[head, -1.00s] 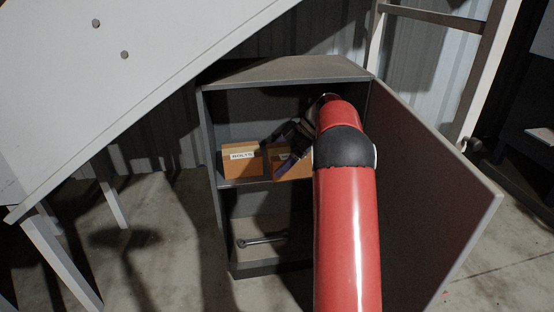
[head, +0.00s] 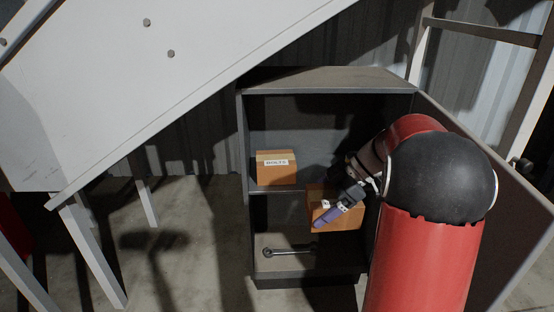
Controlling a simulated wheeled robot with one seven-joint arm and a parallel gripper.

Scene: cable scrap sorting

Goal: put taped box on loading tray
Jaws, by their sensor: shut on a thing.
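My gripper (head: 328,212) is shut on a brown cardboard box (head: 346,217), held in front of the cabinet's shelf edge at the right. The gripper's fingers and wrist cover part of this box, and I cannot make out tape on it. A second brown box (head: 276,174) with a lighter strip and a white label reading BOLTS stands on the upper shelf, left of the gripper and apart from it. I cannot make out a loading tray in this view.
The grey cabinet (head: 330,80) stands open, its door (head: 520,215) swung out to the right of my arm. A wrench (head: 288,252) lies in the lower compartment. A large pale sloping panel (head: 190,85) on legs stands at the left. Bare floor lies between.

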